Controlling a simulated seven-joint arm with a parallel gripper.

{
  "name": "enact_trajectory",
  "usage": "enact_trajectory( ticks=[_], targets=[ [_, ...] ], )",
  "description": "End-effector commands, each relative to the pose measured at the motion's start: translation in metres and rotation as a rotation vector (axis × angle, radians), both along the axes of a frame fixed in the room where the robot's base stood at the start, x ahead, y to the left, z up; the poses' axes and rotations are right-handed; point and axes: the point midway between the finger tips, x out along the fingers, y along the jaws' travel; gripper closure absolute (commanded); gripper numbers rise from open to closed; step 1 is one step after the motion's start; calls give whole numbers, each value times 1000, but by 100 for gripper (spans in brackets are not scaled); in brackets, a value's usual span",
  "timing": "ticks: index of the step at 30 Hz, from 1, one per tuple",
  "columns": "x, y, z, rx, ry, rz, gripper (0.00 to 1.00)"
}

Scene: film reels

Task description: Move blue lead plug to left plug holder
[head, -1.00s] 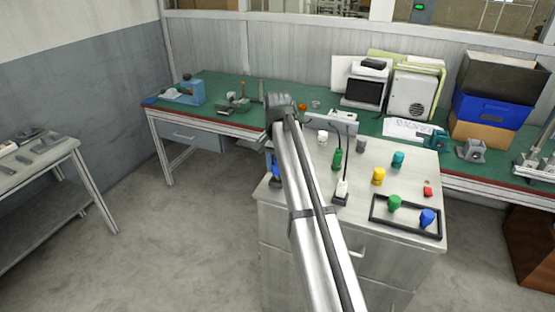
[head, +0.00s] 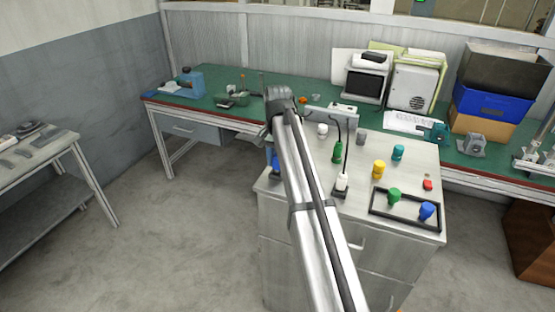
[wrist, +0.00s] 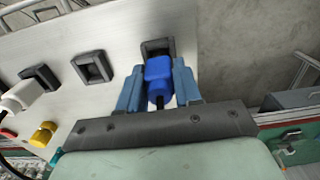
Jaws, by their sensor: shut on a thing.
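The blue lead plug (wrist: 158,70) is between the two blue fingers of my gripper (wrist: 158,84) in the wrist view, with its dark lead running toward the gripper body. My gripper is shut on it. The plug is at a dark square plug holder (wrist: 157,45), whose far rim shows beyond it. I cannot tell if the plug is seated in it. In the head view my arm hides most of this spot; only a bit of blue (head: 274,163) shows at its left side, near the cabinet's left edge.
Two more dark square holders, the middle one (wrist: 93,67) and another (wrist: 40,78), sit in line. The cabinet top (head: 400,150) carries green, yellow and teal pieces and a black-framed tray (head: 405,226). Floor lies beyond the cabinet's left edge.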

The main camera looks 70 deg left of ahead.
Motion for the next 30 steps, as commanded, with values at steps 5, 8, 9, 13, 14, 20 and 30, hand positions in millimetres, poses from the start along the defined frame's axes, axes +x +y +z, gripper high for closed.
enact_trajectory(
  ticks=[5, 8, 9, 13, 14, 20, 30],
  targets=[
    [0, 0, 0, 0, 0, 0, 97],
    [0, 0, 0, 0, 0, 0, 97],
    [0, 0, 0, 0, 0, 0, 97],
    [0, 0, -1, 0, 0, 0, 97],
    [0, 0, -1, 0, 0, 0, 97],
    [0, 0, -5, 0, 0, 0, 97],
    [0, 0, -10, 0, 0, 0, 97]
  ],
)
